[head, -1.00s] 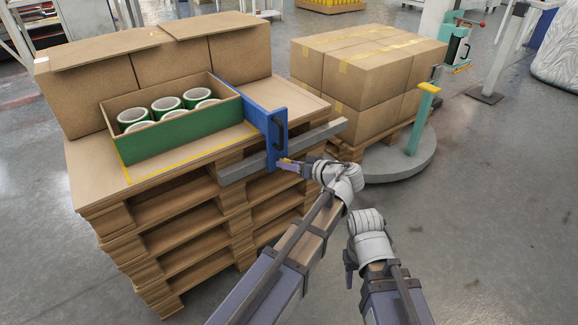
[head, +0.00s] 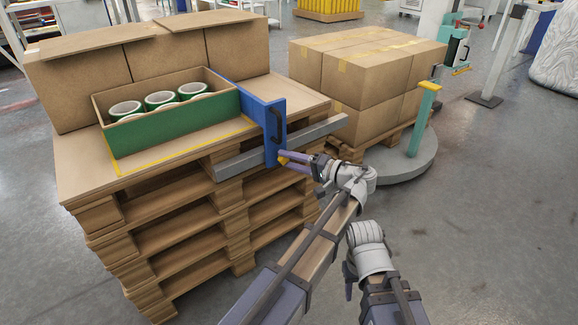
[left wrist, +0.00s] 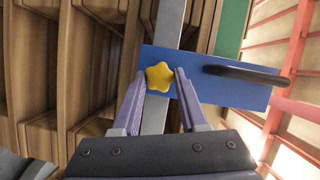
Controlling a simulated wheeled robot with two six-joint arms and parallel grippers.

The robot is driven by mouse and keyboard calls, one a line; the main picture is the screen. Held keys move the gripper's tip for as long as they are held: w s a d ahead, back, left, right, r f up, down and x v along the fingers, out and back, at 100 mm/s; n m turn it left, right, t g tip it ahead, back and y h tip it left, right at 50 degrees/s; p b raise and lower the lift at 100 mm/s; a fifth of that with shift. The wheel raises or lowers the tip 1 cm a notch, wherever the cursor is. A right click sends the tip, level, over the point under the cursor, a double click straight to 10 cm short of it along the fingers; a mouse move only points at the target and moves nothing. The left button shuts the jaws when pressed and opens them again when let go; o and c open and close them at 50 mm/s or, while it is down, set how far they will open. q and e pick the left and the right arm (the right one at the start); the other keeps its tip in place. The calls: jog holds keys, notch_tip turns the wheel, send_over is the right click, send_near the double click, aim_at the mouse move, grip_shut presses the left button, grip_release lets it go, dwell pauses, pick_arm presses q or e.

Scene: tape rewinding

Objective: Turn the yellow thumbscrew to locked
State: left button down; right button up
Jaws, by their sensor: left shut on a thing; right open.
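The yellow star-shaped thumbscrew (left wrist: 159,76) is on the blue plate (left wrist: 208,88), left of the plate's black handle in the left wrist view. My left gripper (left wrist: 160,80) is shut on it, with a purple finger on either side. In the head view the left gripper (head: 284,160) is at the lower part of the upright blue plate (head: 262,115), and its fingers mostly hide the screw. No locked mark is visible. My right gripper (head: 349,278) is open at the lower middle, apart from everything; its fingers are mostly hidden.
A grey rail (head: 240,164) runs along the pallet stack's edge (head: 100,215) by the blue plate. A green-fronted box (head: 165,130) with several tape rolls stands left of the plate. Stacked cartons (head: 350,65) and a teal post (head: 419,125) are behind.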

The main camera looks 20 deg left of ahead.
pick_arm(q)
jog(key=m+y+b, duration=0.1)
jog(key=m+b, duration=0.1)
jog(key=f+m+b, duration=0.1)
jog(key=m+b, duration=0.1)
jog(key=m, duration=0.1)
jog(key=shift+t+y, duration=0.3)
jog(key=shift+y, duration=0.1)
jog(key=shift+r+m+t+y+b, duration=0.1)
jog(key=shift+m+t+y+b, duration=0.25)
jog(key=shift+m+b, duration=0.65)
jog(key=shift+m+t+y+b, duration=0.25)
jog(key=shift+m+t+b, duration=0.2)
jog(key=shift+m, duration=1.25)
jog(key=shift+c, duration=2.2)
grip_release()
